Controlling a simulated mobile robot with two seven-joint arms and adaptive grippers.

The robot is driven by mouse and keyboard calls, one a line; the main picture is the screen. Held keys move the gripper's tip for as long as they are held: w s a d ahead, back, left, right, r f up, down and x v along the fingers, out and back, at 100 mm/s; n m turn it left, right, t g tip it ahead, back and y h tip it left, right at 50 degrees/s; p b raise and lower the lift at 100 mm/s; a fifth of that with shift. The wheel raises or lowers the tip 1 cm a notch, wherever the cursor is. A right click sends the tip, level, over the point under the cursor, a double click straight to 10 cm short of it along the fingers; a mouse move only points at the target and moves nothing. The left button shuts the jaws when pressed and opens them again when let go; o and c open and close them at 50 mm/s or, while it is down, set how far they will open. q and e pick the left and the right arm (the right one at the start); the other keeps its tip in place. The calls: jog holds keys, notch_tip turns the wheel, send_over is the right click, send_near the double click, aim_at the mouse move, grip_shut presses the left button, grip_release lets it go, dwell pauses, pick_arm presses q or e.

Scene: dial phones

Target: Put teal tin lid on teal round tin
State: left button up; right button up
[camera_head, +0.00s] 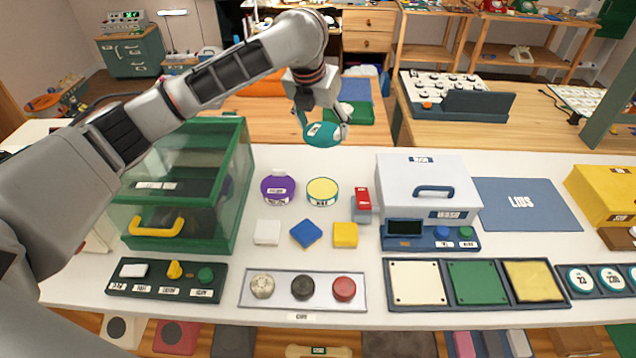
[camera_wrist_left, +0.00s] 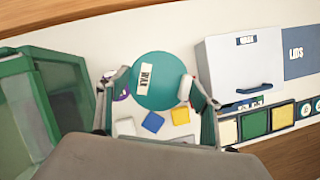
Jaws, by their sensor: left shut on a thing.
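The teal tin lid (camera_head: 322,134) is a round disc with a white label. My left gripper (camera_head: 321,118) is shut on it and holds it above the table, behind the round tins. In the left wrist view the teal lid (camera_wrist_left: 160,93) sits between the two fingers of my left gripper (camera_wrist_left: 157,85), label facing the camera. I cannot pick out a clearly teal round tin. My right gripper is not in view.
A green glass-sided box (camera_head: 240,190) stands at left and a white box with a handle (camera_head: 425,175) at right. A blue LIDS mat (camera_head: 560,215) lies bare further right. White, blue and yellow blocks (camera_head: 345,234) lie in front of the tins.

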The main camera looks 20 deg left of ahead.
aim_at(324, 186)
pick_arm(q)
notch_tip(324, 186, down, 18)
jog(key=shift+r, duration=0.1)
dwell(0.4)
jog(key=o, duration=1.1)
jog(key=shift+f, duration=0.2)
jog(key=shift+s+r, duration=0.1)
jog(key=shift+r, duration=0.45)
jog(key=v, duration=1.1)
